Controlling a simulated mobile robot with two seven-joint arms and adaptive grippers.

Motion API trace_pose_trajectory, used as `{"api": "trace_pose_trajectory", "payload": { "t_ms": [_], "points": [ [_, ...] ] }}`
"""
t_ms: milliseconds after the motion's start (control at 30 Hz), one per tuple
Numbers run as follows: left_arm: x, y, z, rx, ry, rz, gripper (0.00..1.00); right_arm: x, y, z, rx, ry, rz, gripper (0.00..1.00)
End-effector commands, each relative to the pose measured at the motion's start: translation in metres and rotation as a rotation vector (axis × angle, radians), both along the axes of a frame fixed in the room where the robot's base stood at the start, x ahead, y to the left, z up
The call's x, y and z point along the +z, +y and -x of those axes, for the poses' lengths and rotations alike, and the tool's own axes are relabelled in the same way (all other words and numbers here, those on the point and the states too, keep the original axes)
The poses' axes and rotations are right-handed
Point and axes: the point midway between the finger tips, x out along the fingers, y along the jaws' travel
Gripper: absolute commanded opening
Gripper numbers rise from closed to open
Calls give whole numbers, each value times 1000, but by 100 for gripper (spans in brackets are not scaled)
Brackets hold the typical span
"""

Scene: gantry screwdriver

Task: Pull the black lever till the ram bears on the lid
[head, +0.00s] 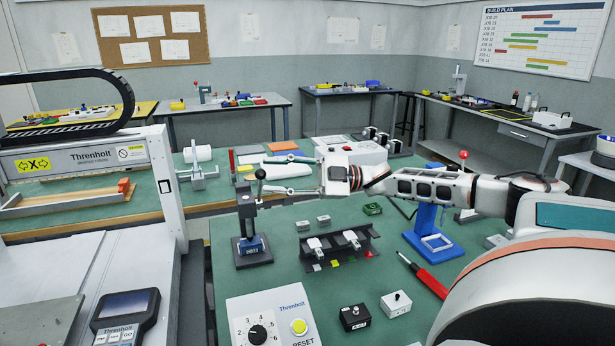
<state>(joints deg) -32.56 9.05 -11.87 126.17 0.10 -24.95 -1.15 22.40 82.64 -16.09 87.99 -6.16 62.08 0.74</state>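A small black press (246,215) stands at the left of the green bench. Its black lever (259,186) stands up on the right side of the press head and ends in a black ball knob (260,174). A blue box (251,244) with a pale label sits on the press base. The ram and lid are too small to tell apart. My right gripper (268,174) reaches in from the right, fingers pointing left. Its fingers are spread, one above and one below the knob's height. I cannot tell whether they touch the knob. My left gripper is not in view.
A black rack (340,245) with white-topped parts stands right of the press. A blue stand (428,222), a red-handled screwdriver (428,278) and two small boxes lie further right. A control box (270,318) with a dial is in front.

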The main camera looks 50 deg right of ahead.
Motion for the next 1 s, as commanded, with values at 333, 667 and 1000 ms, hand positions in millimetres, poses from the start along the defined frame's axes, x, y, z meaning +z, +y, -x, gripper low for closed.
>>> {"api": "trace_pose_trajectory", "payload": {
  "t_ms": [333,667,1000],
  "points": [
    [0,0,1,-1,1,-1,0,-8,-26,23,3,11,6,35],
    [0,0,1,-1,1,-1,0,-9,-51,42,0,1,2,35],
    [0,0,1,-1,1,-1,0,-11,-65,54,-2,-1,1,35]
  ]
}}
